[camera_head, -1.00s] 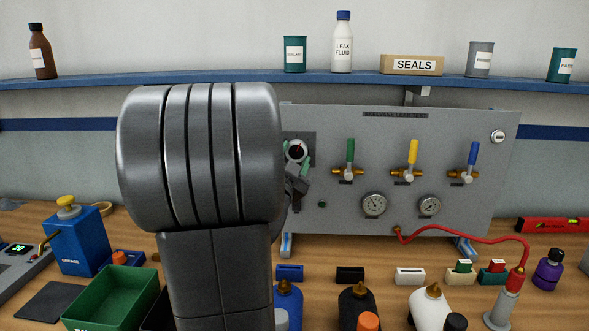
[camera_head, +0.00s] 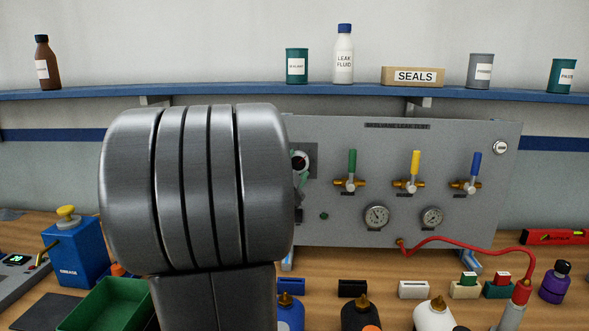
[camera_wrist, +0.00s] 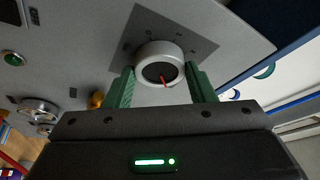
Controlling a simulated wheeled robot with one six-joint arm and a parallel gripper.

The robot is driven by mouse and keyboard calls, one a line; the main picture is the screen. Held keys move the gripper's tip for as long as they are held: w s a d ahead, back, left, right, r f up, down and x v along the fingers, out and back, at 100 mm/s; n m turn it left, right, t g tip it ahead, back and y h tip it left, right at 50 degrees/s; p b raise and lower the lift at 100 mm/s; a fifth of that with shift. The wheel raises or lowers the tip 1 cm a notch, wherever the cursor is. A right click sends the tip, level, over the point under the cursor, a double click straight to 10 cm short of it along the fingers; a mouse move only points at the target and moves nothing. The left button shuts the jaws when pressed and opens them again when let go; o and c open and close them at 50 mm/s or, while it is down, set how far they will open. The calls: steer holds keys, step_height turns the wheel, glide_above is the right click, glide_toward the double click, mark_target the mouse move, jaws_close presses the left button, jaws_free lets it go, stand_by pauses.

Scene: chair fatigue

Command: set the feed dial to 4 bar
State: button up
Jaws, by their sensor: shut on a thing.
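The feed dial (camera_wrist: 160,65) is a white round knob with a dark face and a red pointer, set on a dark square plate of the grey panel. In the wrist view my gripper (camera_wrist: 162,85) has its green fingers on either side of the knob, shut on it. In the head view the dial (camera_head: 300,161) shows only in part beside my large grey arm, which hides most of the gripper.
The panel (camera_head: 345,225) carries green, yellow and blue valve levers and two gauges (camera_head: 376,217). Bottles and small blocks stand on the bench in front, with a red hose (camera_head: 465,238) at right. A shelf (camera_head: 220,93) runs above.

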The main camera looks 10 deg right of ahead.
steer(key=o, duration=1)
steer(key=b+v, duration=0.1)
steer(key=v, duration=1.2)
steer(key=shift+s+a+b, duration=0.2)
steer(key=shift+s+b, duration=0.1)
steer(key=p+x, duration=0.1)
steer(key=x, duration=1.2)
steer(key=shift+w+d+p, duration=0.25)
steer(key=shift+w+p, duration=0.05)
steer(key=shift+w, duration=0.05)
